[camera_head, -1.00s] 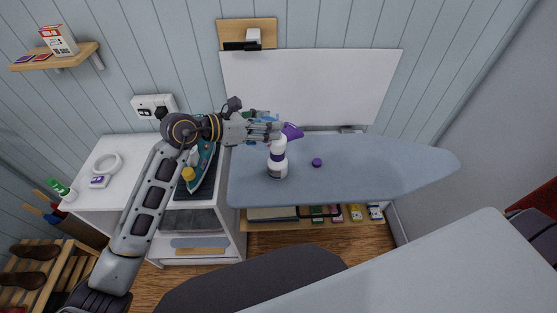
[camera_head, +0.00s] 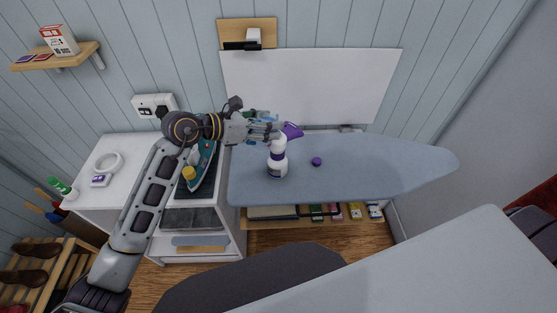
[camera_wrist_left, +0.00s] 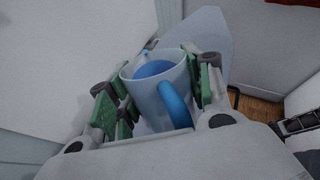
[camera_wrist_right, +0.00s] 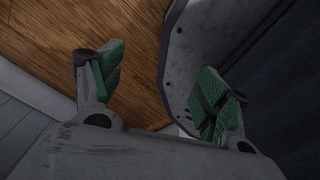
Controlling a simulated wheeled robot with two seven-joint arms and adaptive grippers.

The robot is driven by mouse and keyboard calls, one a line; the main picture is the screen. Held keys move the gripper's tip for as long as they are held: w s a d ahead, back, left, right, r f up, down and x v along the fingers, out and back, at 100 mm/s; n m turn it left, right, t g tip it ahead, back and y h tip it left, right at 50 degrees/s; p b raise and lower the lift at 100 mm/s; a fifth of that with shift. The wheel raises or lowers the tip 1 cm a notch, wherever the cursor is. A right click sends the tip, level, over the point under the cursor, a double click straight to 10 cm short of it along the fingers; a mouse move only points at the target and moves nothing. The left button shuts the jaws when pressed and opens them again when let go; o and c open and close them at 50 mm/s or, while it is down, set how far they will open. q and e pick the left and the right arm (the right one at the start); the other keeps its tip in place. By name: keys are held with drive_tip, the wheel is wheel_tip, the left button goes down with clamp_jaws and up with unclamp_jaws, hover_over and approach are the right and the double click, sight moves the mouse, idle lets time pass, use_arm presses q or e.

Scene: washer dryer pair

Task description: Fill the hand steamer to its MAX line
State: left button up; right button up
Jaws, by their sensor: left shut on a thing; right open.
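The hand steamer (camera_head: 278,165), white with a purple band and a purple head, stands upright on the ironing board (camera_head: 390,165). A small round purple cap (camera_head: 316,161) lies on the board to its right. My left gripper (camera_head: 272,130) is shut on a clear jug with a blue handle (camera_wrist_left: 175,103), with blue showing inside it. In the head view the gripper overlaps the steamer's top and mostly hides the jug. I cannot tell whether they touch. My right gripper (camera_wrist_right: 155,95) is open and empty, seen only in the right wrist view, above the floor.
A teal iron (camera_head: 203,160) stands on a dark rest on the cabinet, left of the board. A white ring (camera_head: 106,162) lies on the white cabinet top (camera_head: 125,148) further left. A wall shelf (camera_head: 55,55) holds a box. The board's right part is clear.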

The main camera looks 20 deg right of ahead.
use_arm(q)
drive_tip(key=shift+r, duration=0.15)
drive_tip(key=shift+p, duration=0.5)
use_arm(e)
drive_tip(key=shift+a+r, duration=0.7)
drive_tip(key=shift+a, duration=0.15)
drive_tip(key=shift+d, duration=0.15)
use_arm(q)
drive_tip(key=shift+p, duration=0.35)
drive_tip(key=shift+y, duration=0.4)
drive_tip(key=shift+f+g+p, duration=0.3)
drive_tip(key=shift+p, duration=0.1)
use_arm(e)
drive_tip(key=shift+r, duration=0.65)
